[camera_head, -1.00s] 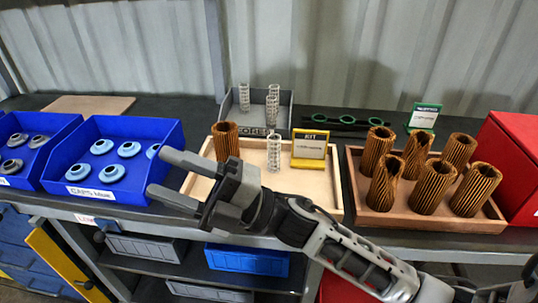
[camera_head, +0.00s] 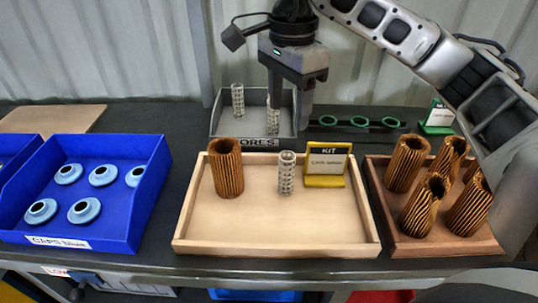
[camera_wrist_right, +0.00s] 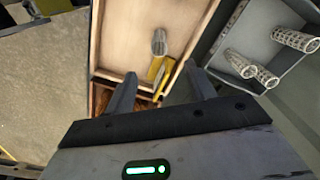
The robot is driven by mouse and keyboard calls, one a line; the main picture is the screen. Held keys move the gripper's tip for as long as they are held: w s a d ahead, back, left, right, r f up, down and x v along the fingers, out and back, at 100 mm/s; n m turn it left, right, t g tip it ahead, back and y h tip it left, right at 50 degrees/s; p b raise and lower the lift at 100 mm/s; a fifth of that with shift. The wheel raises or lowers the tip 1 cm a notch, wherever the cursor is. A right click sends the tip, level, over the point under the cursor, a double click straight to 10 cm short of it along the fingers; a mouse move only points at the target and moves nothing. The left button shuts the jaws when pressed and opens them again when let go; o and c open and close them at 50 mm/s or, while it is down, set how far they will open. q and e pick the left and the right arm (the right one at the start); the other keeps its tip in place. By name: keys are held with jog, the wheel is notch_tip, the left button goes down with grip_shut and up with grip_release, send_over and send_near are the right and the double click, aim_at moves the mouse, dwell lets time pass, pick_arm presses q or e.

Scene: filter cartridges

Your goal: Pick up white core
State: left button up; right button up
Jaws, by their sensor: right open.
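White lattice cores stand upright in the grey bin (camera_head: 222,125) at the back: one at its left (camera_head: 238,99), others at its right (camera_head: 273,122) partly hidden by my gripper. Three cores show in the right wrist view, at the right (camera_wrist_right: 240,64). Another white core (camera_head: 287,174) stands in the kit tray and also shows in the wrist view (camera_wrist_right: 159,42). My right gripper (camera_head: 289,101) is open and empty, pointing down above the bin's right side; it also shows in the wrist view (camera_wrist_right: 160,72). My left gripper is not in view.
The wooden kit tray (camera_head: 275,242) holds a brown pleated filter (camera_head: 226,168) and a yellow KIT sign (camera_head: 325,164). A brown tray (camera_head: 440,248) of pleated filters stands right, a blue bin (camera_head: 123,215) of caps left. Green rings (camera_head: 361,121) lie at the back.

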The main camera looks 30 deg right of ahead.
send_over(288, 157)
notch_tip(288, 157, down, 5)
notch_tip(288, 157, down, 4)
jog(key=shift+f+b, duration=0.2)
jog(key=shift+b, duration=0.1)
jog(key=shift+f, duration=0.85)
notch_tip(288, 157, down, 4)
jog(key=shift+w+d+r, duration=0.1)
jog(key=shift+w+r, duration=0.05)
jog(key=shift+r, duration=0.05)
jog(key=shift+f, duration=0.4)
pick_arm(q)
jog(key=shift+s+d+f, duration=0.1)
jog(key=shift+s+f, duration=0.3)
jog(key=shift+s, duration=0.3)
pick_arm(e)
jog(key=c, duration=1)
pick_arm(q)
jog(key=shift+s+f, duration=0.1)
